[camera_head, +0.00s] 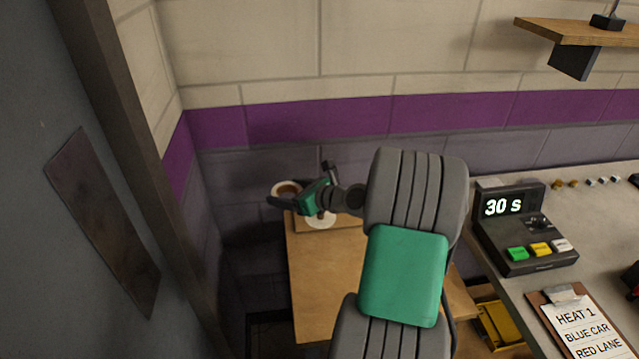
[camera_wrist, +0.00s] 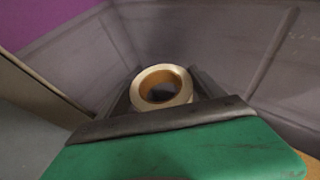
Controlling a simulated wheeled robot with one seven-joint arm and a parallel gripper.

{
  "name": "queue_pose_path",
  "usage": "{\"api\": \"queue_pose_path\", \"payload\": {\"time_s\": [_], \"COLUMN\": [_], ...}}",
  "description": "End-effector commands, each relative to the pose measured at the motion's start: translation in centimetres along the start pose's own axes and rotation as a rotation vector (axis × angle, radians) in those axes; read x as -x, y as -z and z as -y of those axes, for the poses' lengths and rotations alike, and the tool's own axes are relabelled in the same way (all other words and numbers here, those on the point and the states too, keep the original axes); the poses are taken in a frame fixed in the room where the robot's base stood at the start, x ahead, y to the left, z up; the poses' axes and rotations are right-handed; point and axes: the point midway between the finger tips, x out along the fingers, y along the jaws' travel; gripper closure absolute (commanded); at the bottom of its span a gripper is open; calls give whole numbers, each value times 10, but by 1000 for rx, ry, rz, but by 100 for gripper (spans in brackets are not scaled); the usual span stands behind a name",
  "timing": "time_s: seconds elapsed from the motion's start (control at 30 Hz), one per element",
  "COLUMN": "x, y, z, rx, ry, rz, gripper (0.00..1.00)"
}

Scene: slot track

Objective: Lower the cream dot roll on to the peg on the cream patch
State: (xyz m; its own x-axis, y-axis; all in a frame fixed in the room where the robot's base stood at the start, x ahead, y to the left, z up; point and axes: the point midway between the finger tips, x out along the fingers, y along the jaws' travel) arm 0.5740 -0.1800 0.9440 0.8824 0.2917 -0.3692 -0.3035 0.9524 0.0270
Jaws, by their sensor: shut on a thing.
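The cream dot roll (camera_head: 286,188) is a pale ring with a brown inner core. In the wrist view the roll (camera_wrist: 148,74) shows with its hole facing the camera. My gripper (camera_head: 290,198) is shut on the roll, with dark fingers on either side of it. The roll is held above the wooden table, up and to the left of the cream patch (camera_head: 321,222) in the picture. The patch is a pale round spot on a wooden board, partly covered by my gripper and arm. I cannot make out the peg.
The wooden table (camera_head: 318,275) is bare in front of the board. A grey wall with a purple band stands close behind, and a dark post is at left. On the right, a grey counter holds a timer (camera_head: 525,228) and a clipboard (camera_head: 580,322). A shelf (camera_head: 575,32) hangs upper right.

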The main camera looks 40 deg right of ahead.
Motion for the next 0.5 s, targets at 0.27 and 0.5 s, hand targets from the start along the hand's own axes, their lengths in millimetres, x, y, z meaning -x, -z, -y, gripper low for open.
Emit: {"api": "queue_pose_path", "payload": {"time_s": [0.27, 0.5], "x": [38, 38], "y": [14, 22], "z": [79, 83], "rx": [30, 35], "ry": [-10, -15], "rz": [-12, -15], "gripper": [64, 64]}}
